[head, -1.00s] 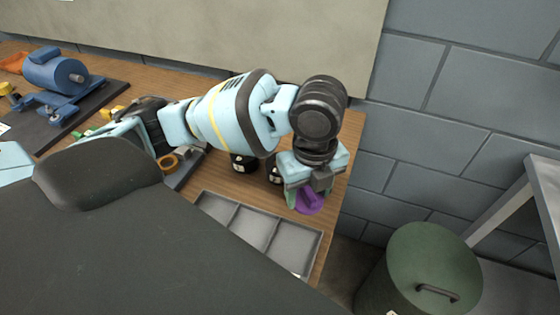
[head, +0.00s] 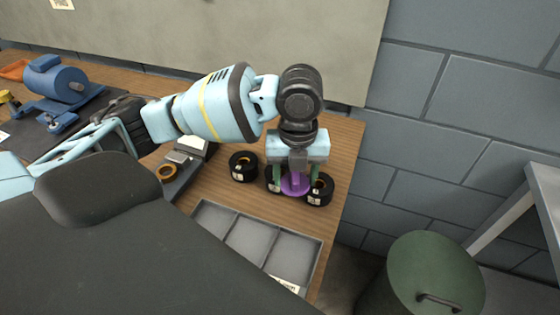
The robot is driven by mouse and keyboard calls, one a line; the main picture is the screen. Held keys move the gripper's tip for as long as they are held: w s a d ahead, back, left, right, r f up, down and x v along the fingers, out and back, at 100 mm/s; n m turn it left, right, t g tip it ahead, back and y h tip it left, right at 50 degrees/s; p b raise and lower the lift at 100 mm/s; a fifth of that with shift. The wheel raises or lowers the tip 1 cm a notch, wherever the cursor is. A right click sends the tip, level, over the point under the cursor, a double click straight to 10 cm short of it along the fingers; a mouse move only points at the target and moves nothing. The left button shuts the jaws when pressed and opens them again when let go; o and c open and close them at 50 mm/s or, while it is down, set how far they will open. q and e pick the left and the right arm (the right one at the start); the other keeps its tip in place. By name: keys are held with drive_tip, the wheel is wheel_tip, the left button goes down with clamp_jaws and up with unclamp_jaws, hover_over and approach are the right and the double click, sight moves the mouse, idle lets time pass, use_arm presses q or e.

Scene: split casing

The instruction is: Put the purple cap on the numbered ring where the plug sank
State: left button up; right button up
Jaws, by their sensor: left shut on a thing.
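My left gripper (head: 294,179) comes down from above and is shut on the purple cap (head: 295,186). The cap is in front of and between two black numbered rings, the middle ring (head: 271,181) and the right ring (head: 321,191). I cannot tell whether the cap touches them. A third black numbered ring (head: 243,167) stands apart to the left. The white labels on the rings are too small to read. The plug cannot be made out. My right gripper is not in view.
A grey tray (head: 207,205) with three compartments lies at the front edge of the wooden bench (head: 345,140). An orange ring (head: 167,172) sits on a dark fixture at left. A blue motor (head: 57,83) is farther left. A green bin (head: 430,260) stands right of the bench.

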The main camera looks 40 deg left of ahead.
use_arm(q)
drive_tip(key=shift+w+a+f, duration=0.7)
drive_tip(key=shift+w+a, duration=0.1)
drive_tip(key=shift+a, duration=0.4)
drive_tip(key=shift+w+a+f, duration=0.75)
drive_tip(key=shift+a, duration=0.45)
drive_tip(key=shift+w+a+f, duration=0.7)
drive_tip(key=shift+w+a, duration=0.1)
drive_tip(key=shift+a, duration=0.4)
drive_tip(key=o, duration=1)
drive_tip(key=shift+f, duration=0.1)
wheel_tip(320, 180, up, 12)
drive_tip(key=shift+r, duration=0.15)
